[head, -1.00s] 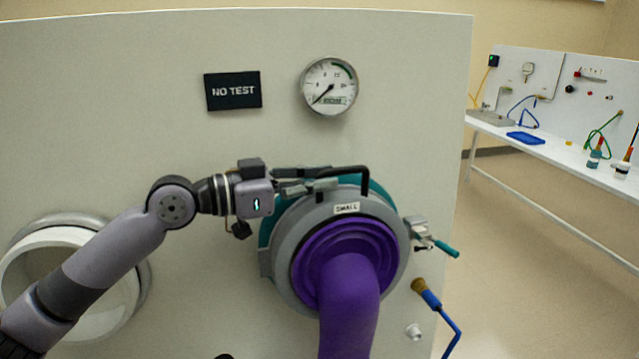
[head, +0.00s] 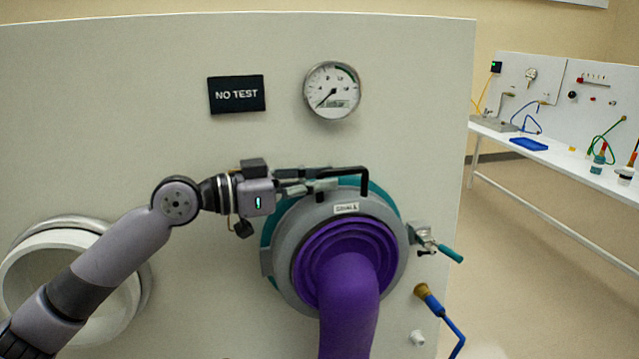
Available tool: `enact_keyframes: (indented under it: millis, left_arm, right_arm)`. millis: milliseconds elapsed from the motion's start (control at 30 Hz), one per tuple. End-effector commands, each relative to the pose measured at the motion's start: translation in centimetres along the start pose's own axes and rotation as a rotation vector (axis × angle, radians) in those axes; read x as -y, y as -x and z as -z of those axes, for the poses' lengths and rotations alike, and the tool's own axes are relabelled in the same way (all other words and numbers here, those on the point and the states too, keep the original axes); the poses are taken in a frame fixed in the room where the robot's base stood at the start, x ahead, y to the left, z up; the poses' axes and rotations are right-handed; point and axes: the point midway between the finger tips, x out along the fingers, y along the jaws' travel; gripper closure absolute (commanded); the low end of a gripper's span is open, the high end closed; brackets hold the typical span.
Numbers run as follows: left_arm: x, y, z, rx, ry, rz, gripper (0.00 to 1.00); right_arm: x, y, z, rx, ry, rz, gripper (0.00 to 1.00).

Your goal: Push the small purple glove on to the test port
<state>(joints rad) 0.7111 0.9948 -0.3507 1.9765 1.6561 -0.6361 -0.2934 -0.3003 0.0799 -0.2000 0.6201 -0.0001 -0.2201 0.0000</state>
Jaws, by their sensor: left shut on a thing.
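The small purple glove (head: 348,290) hangs from a grey ring (head: 285,245) with a label on its upper part. The ring sits in front of a teal ring (head: 268,225) on the panel, which shows at its upper left and top. Whether the two touch all round is hidden. My left gripper (head: 325,182) is shut at the black handle (head: 350,170) on top of the grey ring. A clamp with a teal lever (head: 450,254) stands at the right side of the ring. My right gripper is not in view.
A white open port (head: 60,275) is at the lower left, behind my left arm. A gauge (head: 332,90) and a "NO TEST" sign (head: 237,94) are above. A blue hose (head: 435,305) with a brass end is at lower right. A bench (head: 560,150) stands farther right.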

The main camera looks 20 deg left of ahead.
Motion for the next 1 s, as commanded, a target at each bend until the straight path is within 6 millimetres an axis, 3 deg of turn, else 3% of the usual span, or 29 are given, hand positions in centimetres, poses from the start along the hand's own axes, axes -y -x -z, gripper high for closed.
enact_keyframes:
  millis: [1000]
  left_arm:
    - [0.97,0.02,0.3,-0.007,-0.005,0.007,1.0]
  right_arm:
    - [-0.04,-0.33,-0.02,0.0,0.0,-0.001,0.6]
